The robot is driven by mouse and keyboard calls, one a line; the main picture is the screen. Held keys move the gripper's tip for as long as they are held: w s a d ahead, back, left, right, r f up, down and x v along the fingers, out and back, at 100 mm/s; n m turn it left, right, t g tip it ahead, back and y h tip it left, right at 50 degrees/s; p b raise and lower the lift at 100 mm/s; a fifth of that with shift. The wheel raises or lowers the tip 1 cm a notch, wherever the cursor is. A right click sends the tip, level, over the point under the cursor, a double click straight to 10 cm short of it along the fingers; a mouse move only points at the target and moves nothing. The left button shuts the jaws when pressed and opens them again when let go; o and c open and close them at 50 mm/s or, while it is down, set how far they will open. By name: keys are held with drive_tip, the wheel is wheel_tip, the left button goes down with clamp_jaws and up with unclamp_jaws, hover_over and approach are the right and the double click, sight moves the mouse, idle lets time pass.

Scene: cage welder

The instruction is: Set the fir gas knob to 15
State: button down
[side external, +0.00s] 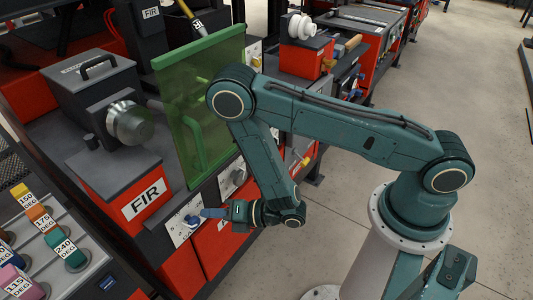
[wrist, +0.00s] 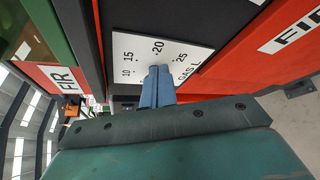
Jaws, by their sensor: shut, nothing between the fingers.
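The fir gas knob (side external: 191,220) is a small blue knob on a white dial plate (side external: 180,232) at the front of the red FIR station. In the wrist view the dial plate (wrist: 185,50) shows 10, 15, 20, 25 and part of the word GAS. My gripper (side external: 208,212) is in front of the plate, its blue fingers shut and right by the knob. In the wrist view the shut fingers (wrist: 158,74) cover the plate's centre, so the knob and its setting are hidden. I cannot tell whether the fingers touch it.
A green translucent screen (side external: 205,110) stands above the panel, close to my arm. Another white dial plate (side external: 232,178) is to the right. A console with coloured degree buttons (side external: 40,230) is at lower left. The floor (side external: 325,230) by my base is open.

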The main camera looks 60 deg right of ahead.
drive_tip(key=shift+d, duration=0.2)
drive_tip(key=shift+s, duration=0.1)
drive_tip(key=s, duration=0.5)
drive_tip(key=shift+s, duration=0.35)
drive_tip(key=shift+a+r, duration=0.1)
drive_tip(key=shift+r, duration=0.05)
drive_tip(key=shift+s+a+r, duration=0.25)
drive_tip(key=shift+a+r, duration=0.15)
drive_tip(key=shift+r, duration=0.1)
drive_tip(key=shift+s+a+r, duration=0.25)
drive_tip(key=shift+a+r, duration=0.1)
drive_tip(key=shift+r, duration=0.15)
drive_tip(key=shift+w, duration=0.1)
drive_tip(key=shift+w, duration=3.35)
